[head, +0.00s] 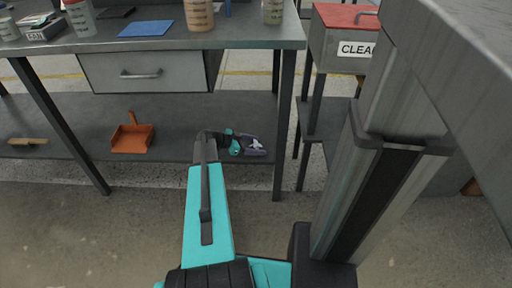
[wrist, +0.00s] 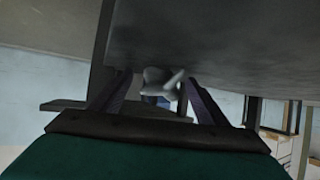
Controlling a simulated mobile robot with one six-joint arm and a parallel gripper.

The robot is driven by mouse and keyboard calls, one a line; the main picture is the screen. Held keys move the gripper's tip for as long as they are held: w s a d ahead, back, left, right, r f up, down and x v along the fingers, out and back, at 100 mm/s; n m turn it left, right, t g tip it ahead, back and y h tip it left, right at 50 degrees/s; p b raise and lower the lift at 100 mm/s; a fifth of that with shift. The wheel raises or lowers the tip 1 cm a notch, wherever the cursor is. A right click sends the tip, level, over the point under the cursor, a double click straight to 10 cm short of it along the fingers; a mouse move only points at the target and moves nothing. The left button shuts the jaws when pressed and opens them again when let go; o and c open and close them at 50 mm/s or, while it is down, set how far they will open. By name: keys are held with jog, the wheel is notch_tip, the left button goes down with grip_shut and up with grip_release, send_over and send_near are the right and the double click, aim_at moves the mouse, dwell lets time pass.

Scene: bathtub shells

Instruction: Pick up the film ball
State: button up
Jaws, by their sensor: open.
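In the wrist view, a small crumpled pale grey thing, which looks like the film ball (wrist: 158,80), shows between the tips of my two fingers. My gripper (wrist: 158,76) is open, with one dark finger on each side of it. I cannot tell whether either finger touches it. In the head view, my gripper (head: 257,147) is low at the right end of the bench's lower shelf. A small whitish patch shows at its jaws there, too small to make out clearly.
The grey lower shelf (head: 80,118) holds an orange dustpan (head: 132,138) and a wooden-handled tool (head: 27,141). The benchtop (head: 250,32) and drawer (head: 150,73) are above. A bench leg (head: 282,130) stands just right of my gripper. Farther right is a box labelled "CLEA" (head: 340,45).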

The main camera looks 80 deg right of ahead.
aim_at(256, 142)
dwell(0.3)
jog(key=c, duration=1.1)
jog(key=shift+r, duration=0.15)
notch_tip(256, 142, up, 10)
jog(key=p, duration=0.2)
jog(key=shift+p, duration=0.4)
